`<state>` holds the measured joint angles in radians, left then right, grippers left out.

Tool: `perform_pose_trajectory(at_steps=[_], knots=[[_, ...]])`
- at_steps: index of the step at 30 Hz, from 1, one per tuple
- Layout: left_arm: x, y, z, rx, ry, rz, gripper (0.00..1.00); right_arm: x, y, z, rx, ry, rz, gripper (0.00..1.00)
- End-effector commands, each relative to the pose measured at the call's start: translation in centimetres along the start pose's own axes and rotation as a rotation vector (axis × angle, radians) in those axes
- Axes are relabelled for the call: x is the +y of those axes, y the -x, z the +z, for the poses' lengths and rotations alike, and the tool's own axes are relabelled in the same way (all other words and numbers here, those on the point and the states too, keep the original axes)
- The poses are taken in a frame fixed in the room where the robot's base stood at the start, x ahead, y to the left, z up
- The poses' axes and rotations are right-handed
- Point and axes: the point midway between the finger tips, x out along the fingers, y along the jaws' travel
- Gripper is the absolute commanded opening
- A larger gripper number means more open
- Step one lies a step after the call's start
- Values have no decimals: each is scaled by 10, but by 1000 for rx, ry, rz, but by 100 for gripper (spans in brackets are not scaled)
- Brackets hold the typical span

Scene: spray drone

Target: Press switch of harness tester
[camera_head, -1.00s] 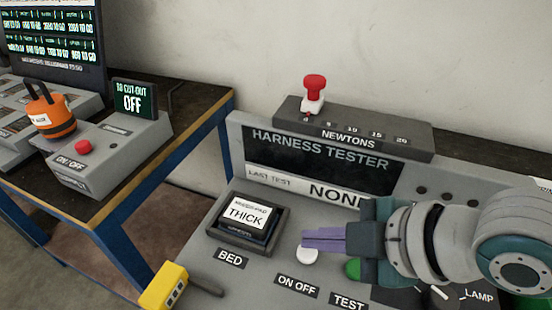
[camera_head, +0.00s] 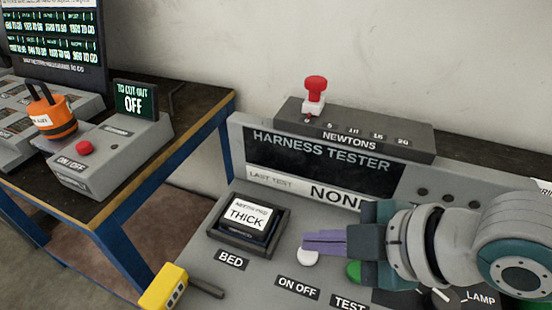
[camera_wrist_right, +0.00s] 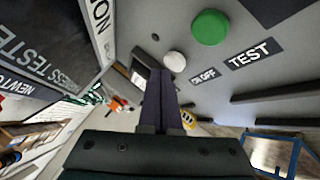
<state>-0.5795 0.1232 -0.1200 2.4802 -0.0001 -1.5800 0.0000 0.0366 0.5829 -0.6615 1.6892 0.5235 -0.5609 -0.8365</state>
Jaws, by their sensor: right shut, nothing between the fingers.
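The harness tester (camera_head: 330,160) is a grey console with a dark screen reading HARNESS TESTER and a LAST TEST line reading NONE. Its white round switch (camera_head: 308,257) sits above the ON OFF label. My right gripper (camera_head: 306,241) is shut and empty, its purple fingers pointing left just above and behind the white switch in the head view. I cannot tell whether they touch. In the wrist view the white switch (camera_wrist_right: 175,61) lies close beyond the fingertips (camera_wrist_right: 160,72). A green button (camera_head: 354,271) is partly covered by the gripper; it shows whole in the wrist view (camera_wrist_right: 210,27). My left gripper is not in view.
A block marked THICK (camera_head: 248,214) sits in the BED tray (camera_head: 278,236). A NEWTONS scale (camera_head: 350,130) with a red-topped knob (camera_head: 315,90) stands behind. A yellow item (camera_head: 163,288) lies at the front left. A second table with an ON/OFF box (camera_head: 110,155) stands left.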

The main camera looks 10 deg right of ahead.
Motion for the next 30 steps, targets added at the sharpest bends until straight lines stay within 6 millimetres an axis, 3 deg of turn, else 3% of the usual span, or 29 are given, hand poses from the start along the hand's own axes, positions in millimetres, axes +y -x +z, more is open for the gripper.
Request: perform_pose_trajectory(at_steps=[30], knots=[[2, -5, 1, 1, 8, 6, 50, -4, -6, 5, -1, 0, -1, 0]])
